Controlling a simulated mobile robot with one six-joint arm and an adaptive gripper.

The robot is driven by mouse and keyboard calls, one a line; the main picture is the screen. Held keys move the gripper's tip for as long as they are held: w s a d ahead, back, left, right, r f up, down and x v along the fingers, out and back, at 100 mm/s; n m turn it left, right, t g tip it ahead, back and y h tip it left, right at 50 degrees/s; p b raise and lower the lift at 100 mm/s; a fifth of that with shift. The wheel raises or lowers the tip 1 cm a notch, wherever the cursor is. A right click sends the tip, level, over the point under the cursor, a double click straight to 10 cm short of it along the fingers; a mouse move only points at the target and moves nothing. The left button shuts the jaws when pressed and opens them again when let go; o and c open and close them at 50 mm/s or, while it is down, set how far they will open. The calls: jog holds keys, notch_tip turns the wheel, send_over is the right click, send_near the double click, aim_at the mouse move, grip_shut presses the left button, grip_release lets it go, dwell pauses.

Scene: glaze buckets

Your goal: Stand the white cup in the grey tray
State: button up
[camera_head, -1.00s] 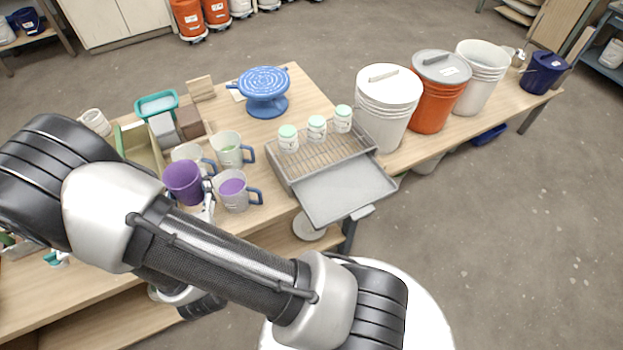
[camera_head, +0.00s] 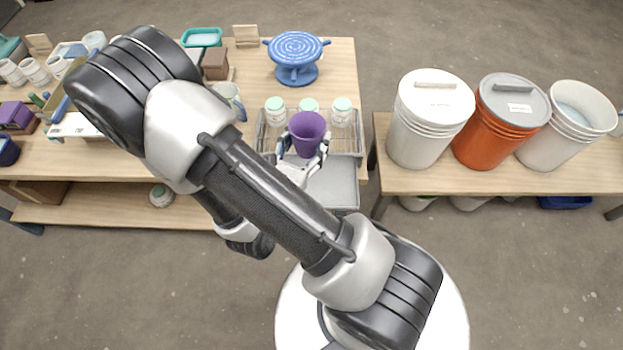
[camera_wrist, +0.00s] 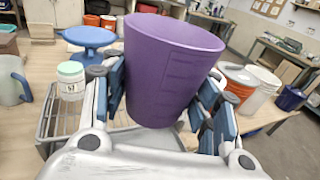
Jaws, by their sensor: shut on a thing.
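My gripper (camera_head: 300,160) is shut on a purple cup (camera_head: 308,132), not a white one. The cup is large and near upright between the blue-padded fingers in the wrist view (camera_wrist: 168,62). It is held over the front part of the wire rack and grey tray (camera_head: 338,188); its base is hidden, so I cannot tell whether it touches. A white cup (camera_head: 95,40) stands at the far left of the table. A white mug with a blue handle (camera_head: 228,92) is partly hidden behind my arm, and also shows at the left of the wrist view (camera_wrist: 12,85).
Several white jars with mint lids (camera_head: 275,108) stand on the rack just behind the cup. A blue turntable (camera_head: 296,50) stands farther back. A white lidded bucket (camera_head: 420,135) and an orange bucket (camera_head: 492,138) stand to the right. The tray's bare grey front is clear.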

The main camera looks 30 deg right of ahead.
notch_tip(320, 180, down, 20)
jog(key=b, duration=0.6)
jog(key=shift+w+a+r+b, duration=0.15)
jog(key=shift+r+b, duration=0.1)
jog(key=shift+b, duration=0.15)
jog(key=shift+f+b, duration=0.45)
jog(key=shift+f, duration=0.1)
jog(key=shift+f, duration=0.1)
jog(key=o, duration=1.2)
jog(key=shift+o, duration=0.2)
